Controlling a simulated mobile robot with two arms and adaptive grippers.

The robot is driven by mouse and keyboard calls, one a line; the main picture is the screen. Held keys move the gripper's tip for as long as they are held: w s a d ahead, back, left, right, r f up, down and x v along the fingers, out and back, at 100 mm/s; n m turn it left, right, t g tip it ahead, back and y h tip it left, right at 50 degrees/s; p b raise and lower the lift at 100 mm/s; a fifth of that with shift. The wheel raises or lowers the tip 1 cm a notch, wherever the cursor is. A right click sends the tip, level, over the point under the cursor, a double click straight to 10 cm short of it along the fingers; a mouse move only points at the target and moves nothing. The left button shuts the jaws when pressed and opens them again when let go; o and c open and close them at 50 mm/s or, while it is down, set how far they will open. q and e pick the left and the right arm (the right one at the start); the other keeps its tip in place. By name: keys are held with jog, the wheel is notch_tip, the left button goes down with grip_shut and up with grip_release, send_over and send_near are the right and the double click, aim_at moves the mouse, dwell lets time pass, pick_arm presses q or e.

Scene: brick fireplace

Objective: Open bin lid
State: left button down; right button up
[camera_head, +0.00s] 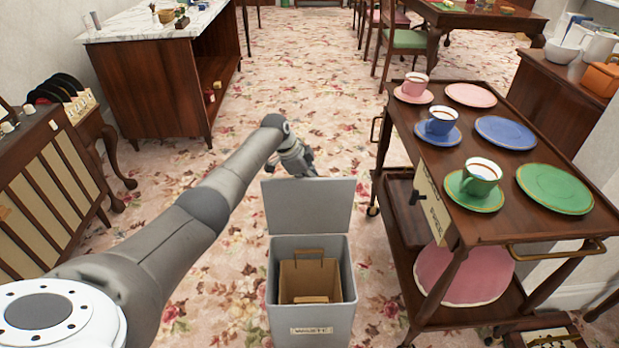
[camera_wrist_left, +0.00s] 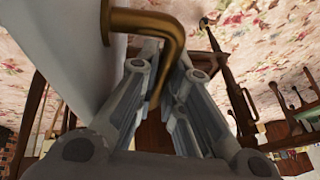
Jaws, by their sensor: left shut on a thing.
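The grey waste bin (camera_head: 338,318) stands on the floor in the middle of the head view, with a label on its front. Its lid (camera_head: 308,207) is raised upright at the back of the bin, so the inside shows. A brown bag or box (camera_head: 308,275) sits inside. My left gripper (camera_head: 303,168) is at the top edge of the lid, on its far side. In the left wrist view, the gripper fingers (camera_wrist_left: 163,95) are closed around a bent brass handle (camera_wrist_left: 170,35) on the grey lid (camera_wrist_left: 60,45). My right gripper is in neither view.
A wooden trolley (camera_head: 465,158) with cups and plates stands close to the right of the bin. A marble-topped cabinet (camera_head: 150,85) and a record rack (camera_head: 65,95) stand at the left. Patterned carpet (camera_head: 310,60) is clear behind the bin.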

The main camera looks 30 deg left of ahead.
pick_arm(q)
jog(key=shift+s+f, duration=0.2)
jog(key=shift+f, duration=0.25)
jog(key=c, duration=1.9)
grip_release()
jog(key=shift+o, duration=0.4)
jog(key=shift+w+a, duration=0.1)
jog(key=shift+w, duration=0.15)
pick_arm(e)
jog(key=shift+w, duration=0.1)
pick_arm(q)
jog(key=shift+s+f, duration=0.15)
jog(key=shift+f, duration=0.05)
jog(key=shift+r, duration=0.35)
jog(key=shift+a+r+p, duration=0.15)
jog(key=shift+p, duration=0.15)
jog(key=a+r+p, duration=0.5)
jog(key=r, duration=0.5)
jog(key=shift+s+r+p, duration=0.2)
jog(key=shift+r+p, duration=0.05)
jog(key=shift+p, duration=0.05)
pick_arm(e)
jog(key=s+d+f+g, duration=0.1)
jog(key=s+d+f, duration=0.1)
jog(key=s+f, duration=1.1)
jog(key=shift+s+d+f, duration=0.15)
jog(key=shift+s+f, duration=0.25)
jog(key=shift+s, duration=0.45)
